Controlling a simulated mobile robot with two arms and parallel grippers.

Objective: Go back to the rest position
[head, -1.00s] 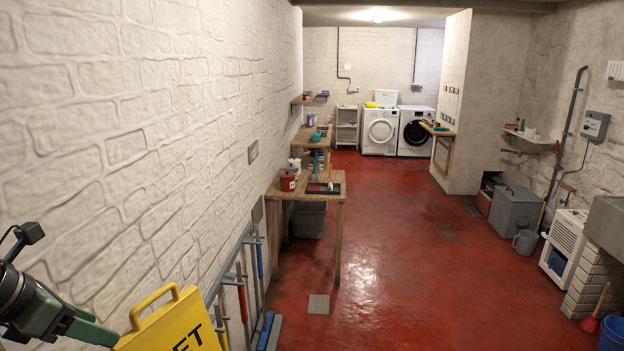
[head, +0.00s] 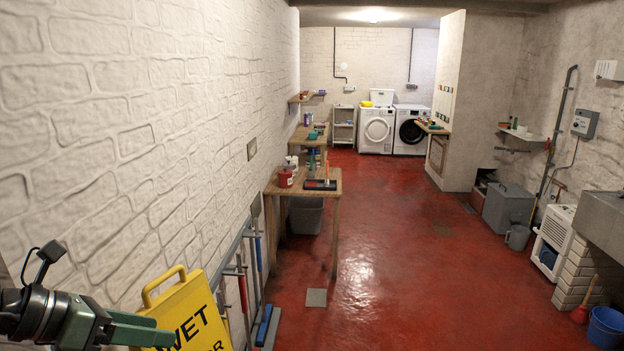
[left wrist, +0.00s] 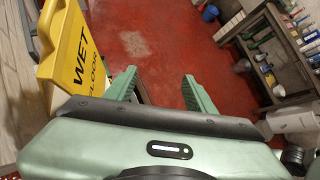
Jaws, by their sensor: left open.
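My left gripper (head: 150,328) shows at the lower left of the head view, in front of a yellow wet-floor sign (head: 191,318). In the left wrist view the two green fingers of my left gripper (left wrist: 160,92) are spread apart with nothing between them. The yellow sign (left wrist: 72,52) stands at the left of that view, beside the left finger; I cannot tell whether they touch. My right gripper is in neither view.
A white brick wall (head: 130,110) runs along the left, with long-handled tools (head: 246,275) near it. A wooden bench (head: 330,187) stands beyond them. A grey sink (head: 604,215) and blue bucket (head: 606,326) are at the right. The red floor (head: 420,270) between is clear.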

